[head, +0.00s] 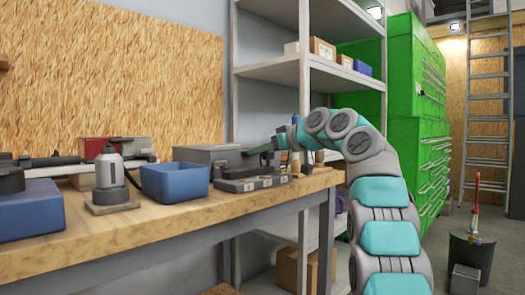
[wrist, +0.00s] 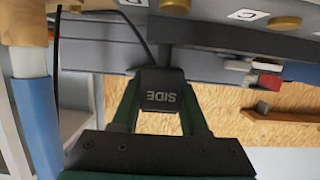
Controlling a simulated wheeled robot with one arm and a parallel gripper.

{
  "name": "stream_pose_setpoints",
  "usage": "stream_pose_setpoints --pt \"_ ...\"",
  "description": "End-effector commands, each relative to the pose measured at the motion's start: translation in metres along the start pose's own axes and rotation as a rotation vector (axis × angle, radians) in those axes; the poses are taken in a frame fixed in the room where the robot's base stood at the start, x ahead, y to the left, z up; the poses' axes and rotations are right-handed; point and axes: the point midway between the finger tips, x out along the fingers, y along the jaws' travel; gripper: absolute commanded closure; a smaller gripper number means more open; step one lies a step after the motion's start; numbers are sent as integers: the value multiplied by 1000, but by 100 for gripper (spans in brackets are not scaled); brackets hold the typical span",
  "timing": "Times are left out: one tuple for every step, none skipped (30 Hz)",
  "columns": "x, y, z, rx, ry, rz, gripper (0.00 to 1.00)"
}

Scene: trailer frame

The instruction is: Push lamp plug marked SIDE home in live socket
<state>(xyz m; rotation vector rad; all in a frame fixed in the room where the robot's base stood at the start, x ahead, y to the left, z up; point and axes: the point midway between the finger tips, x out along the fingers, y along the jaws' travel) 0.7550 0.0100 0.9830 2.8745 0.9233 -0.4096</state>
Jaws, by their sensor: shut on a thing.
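The lamp plug (wrist: 163,97) is a small dark block with SIDE on it, which reads upside down in the wrist view. My gripper (wrist: 162,110) is shut on it, with a dark green finger on each side. A thin black cable (wrist: 135,32) runs up and left from near the plug. The socket strip (head: 250,184) is a dark block with white labels at the right end of the bench. My gripper in the head view (head: 262,148) is just above and behind this strip. I cannot tell whether the plug's pins touch or sit in a socket.
A grey box (head: 205,153) stands behind the strip, and a blue bin (head: 175,181) is to its left. Upright tools (head: 296,155) stand close by on the right. In the wrist view, a blue-handled tool (wrist: 38,118) is close on the left. Open shelving (head: 305,75) rises behind.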

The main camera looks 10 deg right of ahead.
Motion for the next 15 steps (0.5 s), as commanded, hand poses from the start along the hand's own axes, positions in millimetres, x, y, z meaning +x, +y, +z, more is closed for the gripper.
stream_pose_setpoints --pt "15 -2 16 8 -34 -15 100" --pt "15 -2 17 8 -34 -16 100" --pt "16 -2 17 8 -35 -16 100" --pt "16 -2 18 8 -35 -17 100" --pt "16 -2 18 8 -36 -17 100" --pt "17 -2 19 8 -36 -17 100" --pt "17 -2 19 9 -37 -18 100" --pt "17 -2 20 9 -37 -18 100" --pt "18 -2 21 9 -38 -19 100" --pt "18 -2 21 10 -38 -19 100" --pt "18 -2 21 10 -38 -19 100" --pt "18 -2 21 10 -38 -19 100" --pt "18 -2 21 10 -38 -19 100" --pt "18 -2 21 10 -38 -19 100" --pt "18 -2 21 10 -38 -18 100"
